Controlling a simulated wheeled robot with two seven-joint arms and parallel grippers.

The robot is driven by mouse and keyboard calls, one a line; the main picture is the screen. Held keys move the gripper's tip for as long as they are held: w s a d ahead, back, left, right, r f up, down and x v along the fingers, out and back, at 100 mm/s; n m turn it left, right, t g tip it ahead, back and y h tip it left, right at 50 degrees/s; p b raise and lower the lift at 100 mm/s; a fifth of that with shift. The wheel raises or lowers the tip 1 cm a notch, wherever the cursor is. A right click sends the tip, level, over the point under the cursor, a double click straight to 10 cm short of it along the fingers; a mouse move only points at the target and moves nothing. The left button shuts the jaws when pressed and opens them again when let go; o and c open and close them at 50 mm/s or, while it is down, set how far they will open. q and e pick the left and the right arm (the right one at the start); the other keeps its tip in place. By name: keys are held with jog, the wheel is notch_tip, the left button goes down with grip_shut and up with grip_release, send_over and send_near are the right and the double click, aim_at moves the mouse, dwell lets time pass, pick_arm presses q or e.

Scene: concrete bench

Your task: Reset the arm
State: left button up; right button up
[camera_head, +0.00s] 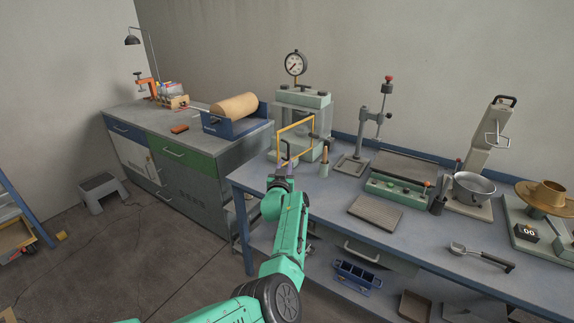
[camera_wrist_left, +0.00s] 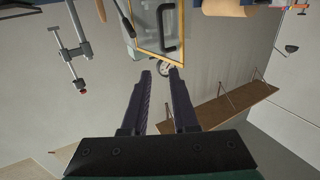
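My left arm (camera_head: 290,232) is green and reaches up from the bottom of the head view over the left end of the blue bench. My left gripper (camera_head: 285,165) is at its far end, in front of the yellow-framed press. In the left wrist view its two dark fingers (camera_wrist_left: 160,72) stand apart with a gap between them, and I see nothing held there. That view is upside down relative to the room. My right gripper is not in either view.
A press with a dial gauge (camera_head: 295,64) and a yellow frame (camera_head: 296,140) stands just beyond the left gripper. A stand (camera_head: 362,135), a green-fronted device (camera_head: 393,188), a grey bowl (camera_head: 472,186) and a portafilter-like tool (camera_head: 480,256) sit farther right. The floor (camera_head: 120,250) at left is mostly clear.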

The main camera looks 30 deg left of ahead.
pick_arm(q)
jog(key=s+d+f+m+g+h, duration=0.25)
jog(key=s+f, duration=0.35)
jog(key=f, duration=0.6)
jog(key=s+d+f+m+g+h, duration=0.1)
jog(key=s+d+f+g, duration=0.15)
jog(key=s+f, duration=0.65)
jog(key=s+d+f+m+g+h, duration=0.1)
jog(key=s+d+f+g+h, duration=0.15)
jog(key=f, duration=1.25)
jog(key=s+d+f+g, duration=0.1)
jog(key=s+f, duration=0.5)
jog(key=s, duration=0.8)
jog(key=s+d+f+m+g, duration=0.1)
jog(key=s+f+g, duration=0.3)
jog(key=s, duration=1)
jog(key=s+d+f+m+g+h, duration=0.1)
jog(key=s+f, duration=0.6)
jog(key=s, duration=0.7)
jog(key=shift+d+f+g, duration=0.4)
jog(key=shift+d+g, duration=0.15)
jog(key=shift+g, duration=0.6)
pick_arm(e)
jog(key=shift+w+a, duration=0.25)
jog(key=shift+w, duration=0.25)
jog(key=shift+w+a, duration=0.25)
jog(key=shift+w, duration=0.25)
